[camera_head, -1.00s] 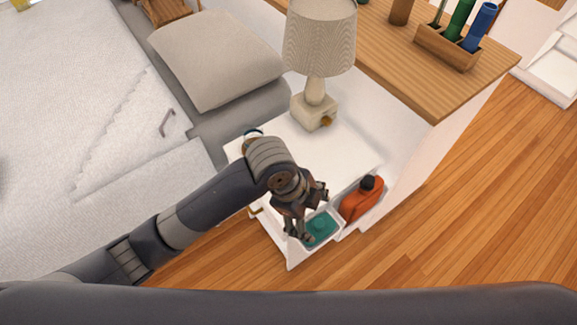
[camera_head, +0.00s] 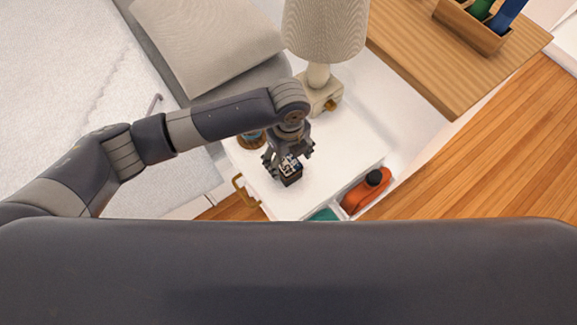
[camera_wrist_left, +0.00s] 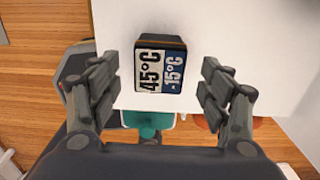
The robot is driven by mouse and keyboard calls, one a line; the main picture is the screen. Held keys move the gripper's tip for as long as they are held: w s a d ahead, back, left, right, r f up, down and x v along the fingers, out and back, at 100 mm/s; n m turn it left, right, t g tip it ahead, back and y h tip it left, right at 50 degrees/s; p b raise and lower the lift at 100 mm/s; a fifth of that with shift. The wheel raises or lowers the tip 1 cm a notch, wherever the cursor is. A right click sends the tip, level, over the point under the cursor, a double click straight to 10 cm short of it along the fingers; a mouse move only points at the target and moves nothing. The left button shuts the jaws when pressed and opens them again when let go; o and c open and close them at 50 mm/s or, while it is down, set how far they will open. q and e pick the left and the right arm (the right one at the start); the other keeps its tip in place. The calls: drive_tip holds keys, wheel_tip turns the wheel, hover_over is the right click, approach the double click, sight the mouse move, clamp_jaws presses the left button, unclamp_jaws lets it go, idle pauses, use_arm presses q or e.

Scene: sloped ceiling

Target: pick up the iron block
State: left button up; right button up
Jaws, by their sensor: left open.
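A small dark block (camera_head: 292,180) stands on the white nightstand top (camera_head: 338,150), near its front. In the left wrist view the block (camera_wrist_left: 160,65) has a black and white half marked 45°C and a blue half marked -15°C. I take it for the iron block; its material cannot be told from the pictures. My left gripper (camera_head: 287,164) is over the block with its fingers spread. In the left wrist view the open fingers (camera_wrist_left: 162,84) stand on either side of the block, with gaps to both sides. My right gripper is not in view.
A lamp (camera_head: 322,30) stands behind the gripper on the nightstand. A round item (camera_head: 252,139) sits left of the gripper. An orange bottle (camera_head: 362,194) and a teal item (camera_head: 325,214) are at the front right. A bed with a grey pillow (camera_head: 210,40) lies left.

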sight(289, 163)
use_arm(q)
drive_tip(key=shift+f, duration=2.4)
drive_tip(key=shift+r, duration=0.1)
clamp_jaws()
